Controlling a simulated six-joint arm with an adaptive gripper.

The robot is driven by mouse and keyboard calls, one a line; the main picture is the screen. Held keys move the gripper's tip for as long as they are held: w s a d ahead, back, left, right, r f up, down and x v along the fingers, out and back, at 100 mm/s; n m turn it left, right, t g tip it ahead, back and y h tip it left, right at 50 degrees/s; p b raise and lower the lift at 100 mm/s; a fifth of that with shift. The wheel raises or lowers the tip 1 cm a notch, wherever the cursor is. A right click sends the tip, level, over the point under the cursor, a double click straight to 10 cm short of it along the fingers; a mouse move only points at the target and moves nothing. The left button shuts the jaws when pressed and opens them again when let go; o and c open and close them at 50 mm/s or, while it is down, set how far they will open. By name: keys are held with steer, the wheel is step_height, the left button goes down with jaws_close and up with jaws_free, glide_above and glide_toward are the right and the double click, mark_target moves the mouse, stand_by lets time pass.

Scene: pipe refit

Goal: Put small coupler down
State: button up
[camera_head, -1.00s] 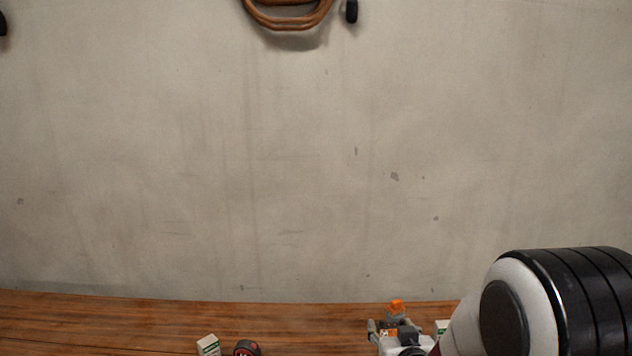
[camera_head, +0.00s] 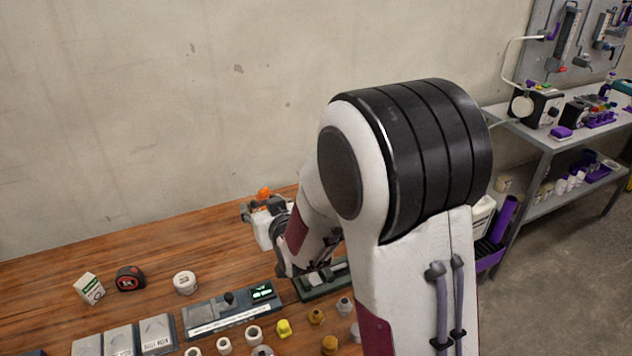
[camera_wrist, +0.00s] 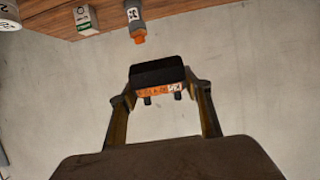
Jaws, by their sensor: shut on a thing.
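My gripper (camera_head: 262,218) is at the back of the wooden bench, partly hidden behind my arm in the head view. In the wrist view its two fingers (camera_wrist: 160,85) reach up to a dark block with an orange and white lettered strip. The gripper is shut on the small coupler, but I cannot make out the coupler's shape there. A grey bottle with an orange cap (camera_wrist: 138,32) shows beyond the fingertips in the wrist view, and its cap also shows behind the gripper in the head view (camera_head: 264,193).
The wooden bench (camera_head: 150,240) holds a small green-white box (camera_head: 89,288), a tape measure (camera_head: 130,278), a white roll (camera_head: 185,283), a grey tray with a display (camera_head: 215,314) and several fittings (camera_head: 284,328). A metal shelf (camera_head: 545,140) is at right.

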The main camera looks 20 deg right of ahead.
steer(key=shift+d+f, duration=0.35)
steer(key=shift+f, duration=0.3)
steer(key=w+d+f+m+g+h, duration=0.1)
steer(key=w+d+f+m+h, duration=0.2)
steer(key=w+d, duration=0.3)
steer(key=w+d+f+m+g+h, duration=0.1)
steer(key=w+d+f+m+h, duration=0.2)
steer(key=d, duration=1.1)
steer(key=w+d+f+m+g+h, duration=0.2)
steer(key=w+d+f+m+h, duration=0.1)
steer(key=w+d, duration=0.5)
steer(key=d+f, duration=0.1)
steer(key=d, duration=0.2)
steer(key=shift+w+h, duration=0.3)
steer(key=shift+w, duration=0.05)
steer(key=shift+f, duration=3.15)
steer(key=shift+f, duration=0.15)
steer(key=shift+f, duration=1.75)
